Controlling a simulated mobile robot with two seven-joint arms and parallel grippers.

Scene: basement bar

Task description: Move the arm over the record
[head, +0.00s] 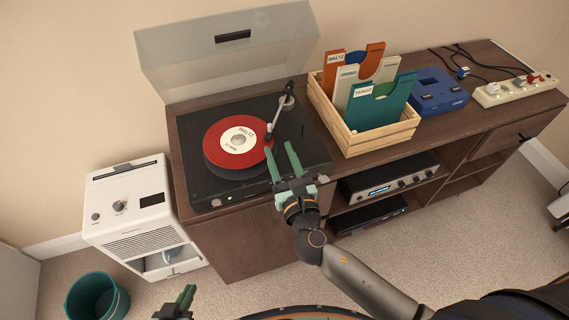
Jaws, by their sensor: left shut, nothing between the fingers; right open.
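The turntable (195,187) stands on the left end of the wooden cabinet with its clear lid raised. A red record (217,152) with a white "WALTZ" label lies on its platter. The tonearm (278,117) runs from its pivot at the back right, and its head end is at the record's right edge; I cannot tell whether it touches. My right gripper (279,149) is open above the turntable's right part, its fingertips just in front of the tonearm's head end. No object shows between its fingers. My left gripper (184,296) is shut and empty at the bottom, low and away from the cabinet.
The raised lid (230,58) stands behind the turntable. A wooden crate (372,139) of record sleeves is to the right, then a blue device (438,93) and a power strip (515,91) with cables. A white appliance (135,210) and teal bin (97,297) stand at left.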

